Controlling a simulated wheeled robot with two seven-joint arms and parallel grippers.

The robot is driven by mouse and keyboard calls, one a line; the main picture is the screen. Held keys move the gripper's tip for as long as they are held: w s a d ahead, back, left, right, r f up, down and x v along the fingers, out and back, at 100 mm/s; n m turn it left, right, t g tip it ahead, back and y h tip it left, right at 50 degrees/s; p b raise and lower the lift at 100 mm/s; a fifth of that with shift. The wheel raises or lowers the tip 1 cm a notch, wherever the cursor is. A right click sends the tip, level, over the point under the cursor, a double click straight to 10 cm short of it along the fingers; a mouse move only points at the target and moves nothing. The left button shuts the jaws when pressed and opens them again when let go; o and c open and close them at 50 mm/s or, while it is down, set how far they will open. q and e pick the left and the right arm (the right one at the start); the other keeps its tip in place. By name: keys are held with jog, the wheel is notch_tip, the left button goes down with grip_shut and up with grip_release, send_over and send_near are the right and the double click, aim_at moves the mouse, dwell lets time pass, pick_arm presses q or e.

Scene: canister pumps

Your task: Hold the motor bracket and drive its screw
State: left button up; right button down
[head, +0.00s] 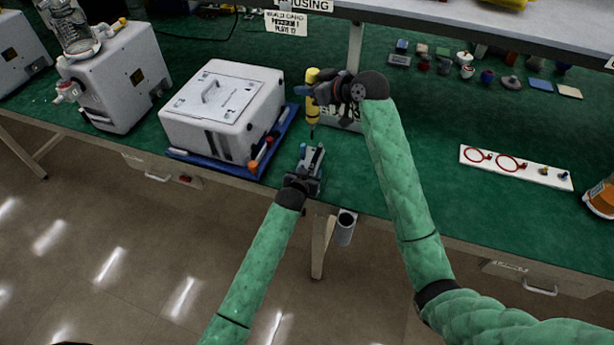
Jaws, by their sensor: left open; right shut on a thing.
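My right gripper (325,88) is shut on a yellow power driver or screwdriver (312,108), held upright with its dark tip pointing down. My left gripper (312,158) is open at the bench's front edge, just below that tip. Small grey and blue shapes show at its fingers; I cannot tell whether one is the motor bracket. The screw is too small to make out. A white pump housing (222,105) with a handled lid sits on a blue tray (200,163), left of both grippers.
The green bench (430,110) has free room right of my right arm. A white board with red rings (515,167) lies there. Small parts (465,70) stand at the back under a shelf (480,25). Another white machine (118,78) stands left. A grey cup (345,228) hangs at the front edge.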

aim_at(309, 101)
pick_arm(q)
jog(key=shift+w, duration=0.1)
jog(key=shift+c, duration=0.2)
grip_shut()
pick_arm(e)
jog(key=shift+f, duration=2.4)
